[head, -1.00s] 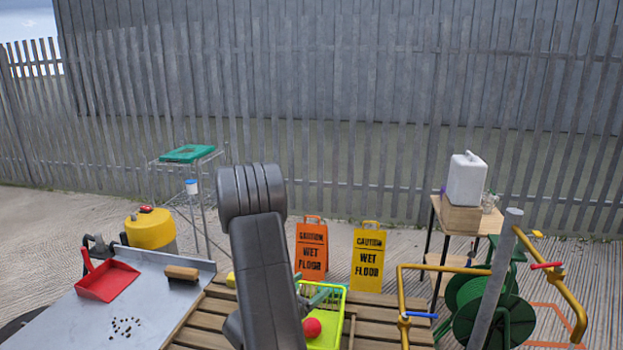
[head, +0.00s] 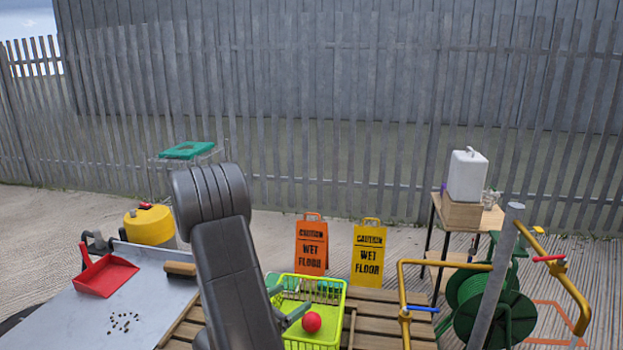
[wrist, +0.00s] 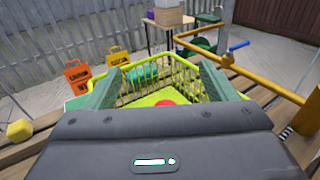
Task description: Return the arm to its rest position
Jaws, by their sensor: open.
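My arm rises in the middle of the head view and hides part of the wooden slatted bench. My gripper (head: 286,303) shows only in part beside the arm, over the left side of a yellow-green basket (head: 337,318). In the wrist view my gripper (wrist: 158,78) has its two green fingers spread wide, with nothing between them but the view down to the basket (wrist: 186,75). A red ball (head: 311,322) lies in the basket; it is partly hidden in the wrist view (wrist: 164,102).
A metal table (head: 75,315) with a red dustpan (head: 105,276) and a brush (head: 180,268) is at left. Yellow bars (head: 405,300) and a green hose reel (head: 490,305) stand at right. Orange (head: 311,246) and yellow (head: 368,255) wet floor signs stand behind the basket.

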